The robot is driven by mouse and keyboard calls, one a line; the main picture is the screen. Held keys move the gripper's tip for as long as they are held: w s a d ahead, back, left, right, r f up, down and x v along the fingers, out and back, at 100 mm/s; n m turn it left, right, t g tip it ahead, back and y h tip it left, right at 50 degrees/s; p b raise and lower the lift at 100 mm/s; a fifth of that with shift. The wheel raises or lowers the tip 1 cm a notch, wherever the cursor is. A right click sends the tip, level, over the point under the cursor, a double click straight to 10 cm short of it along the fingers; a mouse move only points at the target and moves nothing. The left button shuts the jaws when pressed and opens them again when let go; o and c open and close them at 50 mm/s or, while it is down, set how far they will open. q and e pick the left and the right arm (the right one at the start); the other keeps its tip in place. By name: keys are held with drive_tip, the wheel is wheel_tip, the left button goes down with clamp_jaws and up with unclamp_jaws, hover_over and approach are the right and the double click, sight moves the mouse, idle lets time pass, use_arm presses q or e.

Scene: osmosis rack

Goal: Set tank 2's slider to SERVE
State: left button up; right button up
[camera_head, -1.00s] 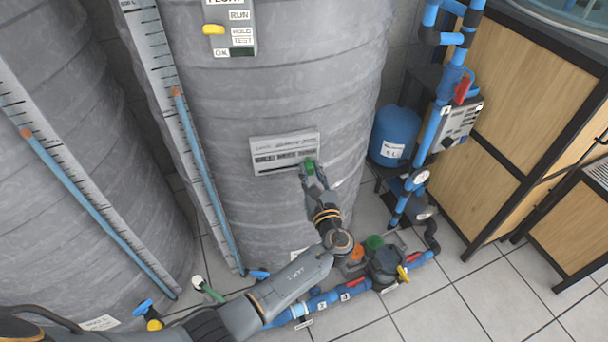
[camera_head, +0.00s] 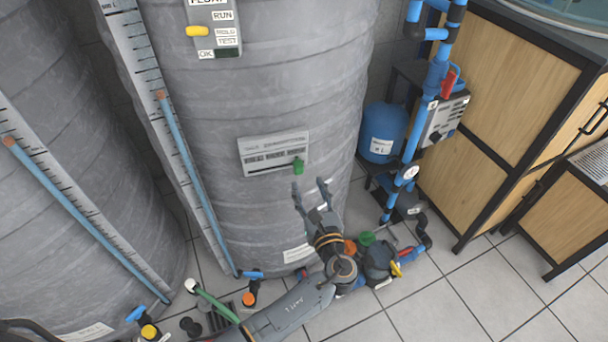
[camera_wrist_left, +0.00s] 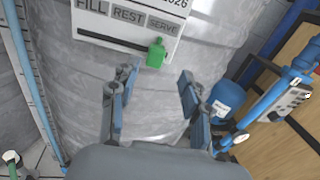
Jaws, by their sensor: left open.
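A white slider panel (camera_head: 258,151) is fixed low on the front of the grey tank (camera_head: 290,80). In the left wrist view the panel (camera_wrist_left: 88,32) reads FILL, REST and SERVE above a dark slot. The green slider knob (camera_head: 298,167) sits at the right end of the slot. In the left wrist view the knob (camera_wrist_left: 156,53) is under the word SERVE. My left gripper (camera_head: 311,186) is open and empty, just below the knob and apart from it. Its two fingers also show spread in the left wrist view (camera_wrist_left: 155,84). My right gripper is not in view.
Another panel (camera_head: 214,28) with a yellow slider (camera_head: 197,31) is above. Blue pipes (camera_head: 411,145), a blue vessel (camera_head: 383,132) and a wooden cabinet (camera_head: 510,85) stand to the right. Valves (camera_head: 380,262) lie near the floor by my arm. Another grey tank (camera_head: 60,150) stands left.

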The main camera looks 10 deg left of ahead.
use_arm(q)
drive_tip(key=v, duration=0.5)
drive_tip(key=shift+s+d, duration=0.15)
drive_tip(key=shift+s, duration=0.05)
drive_tip(key=s+a+f+n+g+h, duration=0.1)
drive_tip(key=s+a+f+n+g, duration=0.2)
drive_tip(key=f, duration=0.7)
drive_tip(key=s+a+f+n+g+h+p, duration=0.1)
drive_tip(key=s+a+f+n+g+h, duration=0.3)
drive_tip(key=f, duration=0.6)
drive_tip(key=s+a+f+g+y, duration=0.1)
drive_tip(key=s+f+g, duration=0.1)
drive_tip(key=s+f, duration=0.5)
drive_tip(key=s+a+f+n+g+h, duration=0.1)
drive_tip(key=s+a+f+n+g, duration=0.1)
drive_tip(key=s+f+n, duration=0.4)
drive_tip(key=s+a+f+n+g+h+p, duration=0.1)
drive_tip(key=s+a+f+n, duration=0.4)
drive_tip(key=s, duration=0.8)
drive_tip(key=s+a+f+n+g+h+p, duration=0.1)
drive_tip(key=s+a+f+n+g, duration=0.2)
drive_tip(key=s+f+n, duration=0.3)
drive_tip(key=s+n, duration=0.4)
drive_tip(key=shift+a+f+n+h, duration=0.3)
drive_tip(key=shift+f, duration=0.1)
